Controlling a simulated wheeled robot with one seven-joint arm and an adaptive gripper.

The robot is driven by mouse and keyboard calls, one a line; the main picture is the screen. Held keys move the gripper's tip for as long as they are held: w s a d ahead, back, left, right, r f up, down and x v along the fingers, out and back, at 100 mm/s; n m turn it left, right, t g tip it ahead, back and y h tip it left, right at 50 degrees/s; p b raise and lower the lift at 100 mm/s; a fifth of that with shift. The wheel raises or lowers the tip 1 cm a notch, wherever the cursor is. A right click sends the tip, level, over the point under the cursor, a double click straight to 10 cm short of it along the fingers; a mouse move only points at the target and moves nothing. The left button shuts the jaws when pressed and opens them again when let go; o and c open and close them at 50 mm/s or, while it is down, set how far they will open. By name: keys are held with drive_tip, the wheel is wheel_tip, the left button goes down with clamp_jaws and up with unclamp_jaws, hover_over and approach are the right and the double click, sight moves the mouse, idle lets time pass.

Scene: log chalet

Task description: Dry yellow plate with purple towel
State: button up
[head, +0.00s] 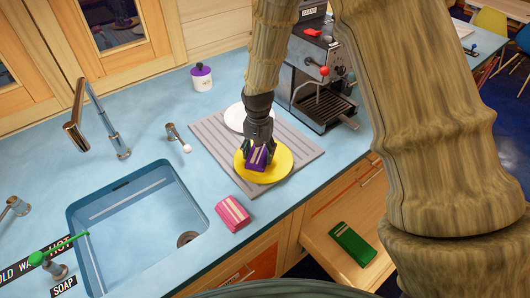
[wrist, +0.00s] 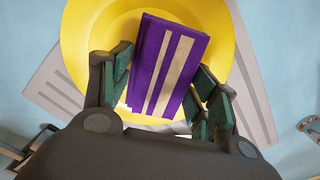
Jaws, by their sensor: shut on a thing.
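The yellow plate (head: 279,164) lies on the grey ridged drying mat (head: 213,139) beside the sink. My gripper (head: 258,152) points down over the plate. It is shut on the purple towel (head: 257,159), a folded block with pale stripes. In the wrist view the purple towel (wrist: 168,65) sits between my gripper's fingers (wrist: 165,85), over the yellow plate (wrist: 90,35). The towel looks to be on or just above the plate's surface; I cannot tell whether they touch.
A white plate (head: 235,117) lies behind on the mat. A pink striped towel (head: 232,213) lies by the sink (head: 140,225). A coffee machine (head: 318,85) stands behind right. An open drawer (head: 330,215) holds a green towel (head: 352,243). A purple-lidded jar (head: 202,78) stands at the back.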

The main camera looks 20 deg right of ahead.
sight(262, 154)
drive_tip(key=shift+w+a, duration=0.3)
drive_tip(key=shift+a, duration=0.1)
drive_tip(key=shift+s+d+r+p, duration=0.1)
drive_tip(key=shift+s+d+p, duration=0.2)
drive_tip(key=shift+s+d, duration=0.5)
drive_tip(key=shift+s+d+p, duration=0.25)
drive_tip(key=shift+s+d, duration=0.2)
drive_tip(key=shift+d, duration=0.55)
drive_tip(key=shift+w+a, duration=0.6)
drive_tip(key=shift+a, duration=0.3)
drive_tip(key=shift+w+a, duration=0.6)
drive_tip(key=shift+a, duration=0.3)
drive_tip(key=shift+s+d+p, duration=0.45)
drive_tip(key=shift+s+d, duration=0.15)
drive_tip(key=shift+d, duration=0.35)
drive_tip(key=shift+r+p, duration=2.5)
drive_tip(key=shift+r, duration=1)
